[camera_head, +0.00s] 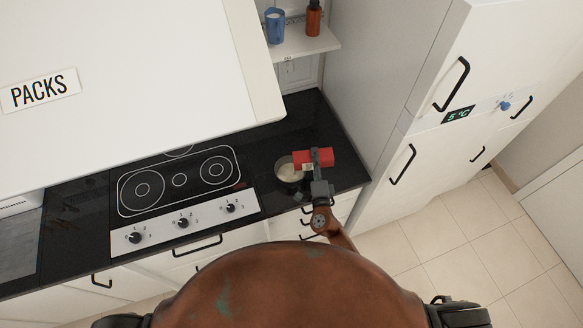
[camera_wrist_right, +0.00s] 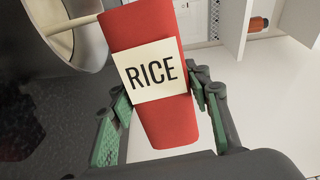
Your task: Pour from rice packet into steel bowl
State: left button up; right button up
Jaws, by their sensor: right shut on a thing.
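The rice packet (camera_head: 313,157) is red with a white label. In the right wrist view the rice packet (camera_wrist_right: 165,118) reads RICE and sits between the green-padded fingers. My right gripper (camera_head: 321,170) is shut on it and holds it at the right edge of the steel bowl (camera_head: 283,178). The packet lies sideways in the head view, its left end over the bowl. Pale contents and a light stick-like shape show in the bowl; it also shows at the top left of the wrist view (camera_wrist_right: 96,48). I cannot tell whether rice is falling. My left gripper is not in view.
A black counter (camera_head: 274,145) holds the bowl, with a cooktop (camera_head: 180,180) to its left. A white cabinet marked PACKS (camera_head: 150,75) overhangs the counter. A shelf (camera_head: 305,42) holds a blue cup (camera_head: 274,25) and an orange bottle (camera_head: 313,18). A tall fridge (camera_head: 440,140) stands right.

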jog(key=shift+a+r+n+p, duration=0.45)
jog(key=shift+n+p, duration=0.3)
jog(key=shift+p, duration=0.55)
jog(key=shift+a+r+n+p, duration=0.2)
jog(key=shift+r+n+p, duration=0.45)
jog(key=shift+p, duration=0.6)
dwell(2.4)
jog(key=shift+f, duration=0.1)
